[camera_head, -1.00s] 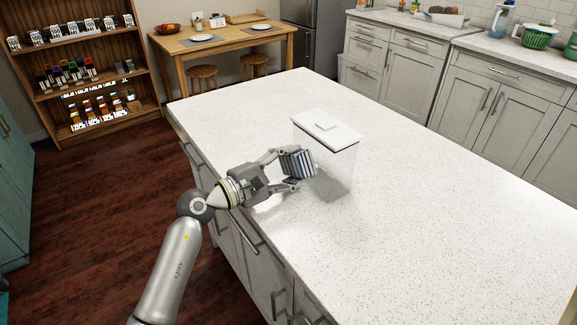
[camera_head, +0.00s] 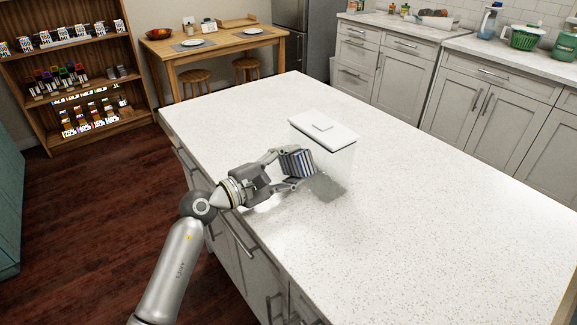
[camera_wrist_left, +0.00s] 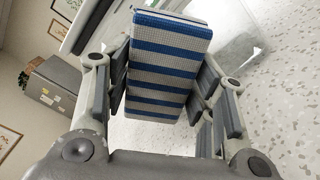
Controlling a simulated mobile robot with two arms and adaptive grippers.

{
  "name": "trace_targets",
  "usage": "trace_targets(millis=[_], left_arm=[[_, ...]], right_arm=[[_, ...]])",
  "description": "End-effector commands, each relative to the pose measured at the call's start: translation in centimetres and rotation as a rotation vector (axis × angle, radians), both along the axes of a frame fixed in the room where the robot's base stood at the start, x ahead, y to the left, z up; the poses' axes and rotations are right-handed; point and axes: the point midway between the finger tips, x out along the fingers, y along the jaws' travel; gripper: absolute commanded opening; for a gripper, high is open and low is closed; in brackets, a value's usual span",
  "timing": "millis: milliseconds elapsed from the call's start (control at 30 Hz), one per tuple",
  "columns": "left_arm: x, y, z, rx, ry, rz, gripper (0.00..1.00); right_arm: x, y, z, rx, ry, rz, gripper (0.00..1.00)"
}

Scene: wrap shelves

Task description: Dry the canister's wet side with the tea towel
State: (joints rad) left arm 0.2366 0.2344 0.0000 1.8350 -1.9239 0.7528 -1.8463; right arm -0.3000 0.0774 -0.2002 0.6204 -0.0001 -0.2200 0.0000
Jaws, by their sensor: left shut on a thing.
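A clear, box-shaped canister (camera_head: 338,163) with a white lid (camera_head: 323,128) stands upright on the white speckled island counter. My left gripper (camera_head: 295,164) is shut on the folded tea towel (camera_head: 299,162), which has blue and pale stripes. The towel is at the canister's left side, touching it or very close; I cannot tell which. In the left wrist view the towel (camera_wrist_left: 168,62) sits between both fingers, and part of the clear canister (camera_wrist_left: 228,50) shows behind it. Any wetness on the covered side is hidden. My right gripper is not in view.
The island counter (camera_head: 430,220) is clear apart from the canister. A dining table (camera_head: 215,43) with plates and two stools stands behind. A wooden shelf (camera_head: 75,80) with small goods is at the left. Grey cabinets (camera_head: 480,95) line the back right.

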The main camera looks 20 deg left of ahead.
Motion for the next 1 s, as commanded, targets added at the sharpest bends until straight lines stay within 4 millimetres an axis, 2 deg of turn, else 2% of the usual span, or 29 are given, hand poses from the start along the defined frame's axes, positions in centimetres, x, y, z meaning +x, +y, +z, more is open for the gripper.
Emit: trace_targets(millis=[1000], left_arm=[[0.96, -0.84, 0.02, 0.001, 0.000, -0.001, 0.32]], right_arm=[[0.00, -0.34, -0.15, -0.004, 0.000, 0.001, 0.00]])
